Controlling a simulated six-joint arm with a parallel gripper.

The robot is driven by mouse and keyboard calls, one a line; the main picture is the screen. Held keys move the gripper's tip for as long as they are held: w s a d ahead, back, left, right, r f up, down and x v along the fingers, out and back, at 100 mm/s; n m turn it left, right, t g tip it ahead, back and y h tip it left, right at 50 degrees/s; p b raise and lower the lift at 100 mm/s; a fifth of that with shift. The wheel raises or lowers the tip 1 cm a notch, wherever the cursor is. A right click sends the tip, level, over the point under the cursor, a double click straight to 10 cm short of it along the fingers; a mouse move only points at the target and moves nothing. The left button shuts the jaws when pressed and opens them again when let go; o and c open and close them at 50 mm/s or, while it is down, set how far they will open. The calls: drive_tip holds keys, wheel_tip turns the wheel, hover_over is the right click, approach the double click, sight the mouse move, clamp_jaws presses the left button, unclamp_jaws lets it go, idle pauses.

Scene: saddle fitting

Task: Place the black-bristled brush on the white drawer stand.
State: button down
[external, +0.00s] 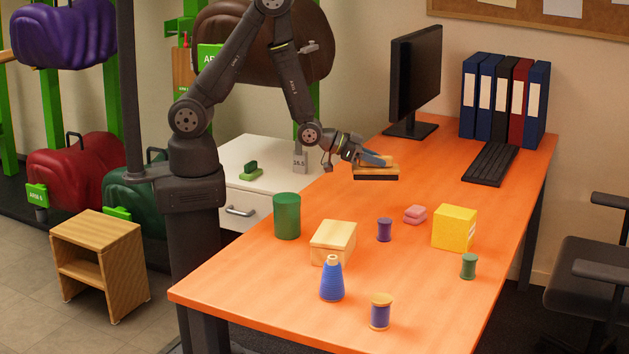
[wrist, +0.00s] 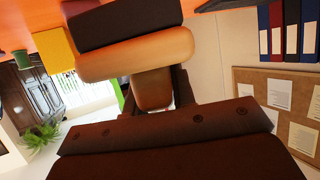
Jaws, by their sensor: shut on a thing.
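The black-bristled brush (external: 377,174) has a tan wooden body and a dark bristle block facing down. It is over the far part of the orange table; I cannot tell whether the bristles touch the surface. My gripper (external: 374,161) is shut on its wooden grip from the left side. In the wrist view the brush (wrist: 137,53) fills the upper middle, with its grip between the fingers of my gripper (wrist: 152,88). The white drawer stand (external: 277,154) is left of the table, behind my arm. A small green brush and a grey weight stand on its top.
The orange table (external: 450,195) holds a monitor (external: 415,80), keyboard (external: 490,163), binders, a green cup (external: 287,215), a wooden box (external: 333,242), a yellow box (external: 454,228) and several spools. The stand's top has free room around the green brush (external: 250,170) and the weight (external: 300,158).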

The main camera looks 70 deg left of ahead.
drive_tip(key=s+d+r+m+g+h, duration=0.1)
drive_tip(key=s+d+m+g+h, duration=0.15)
drive_tip(key=s+d, duration=0.6)
drive_tip(key=s+d+r+m+g+h, duration=0.1)
drive_tip(key=s+d+r+m+h, duration=0.15)
drive_tip(key=s+d, duration=0.6)
drive_tip(key=shift+t, duration=0.25)
drive_tip(key=shift+w+a+f, duration=0.35)
drive_tip(key=shift+w+f, duration=1.55)
drive_tip(key=shift+w, duration=0.3)
drive_tip(key=shift+w+a+f, duration=0.3)
drive_tip(key=shift+w+f, duration=1.65)
drive_tip(key=shift+w, duration=0.3)
drive_tip(key=shift+w+a+f, duration=0.35)
drive_tip(key=shift+w+f, duration=1.55)
drive_tip(key=shift+w, duration=0.3)
drive_tip(key=shift+f, duration=0.1)
drive_tip(key=c, duration=1.2)
unclamp_jaws()
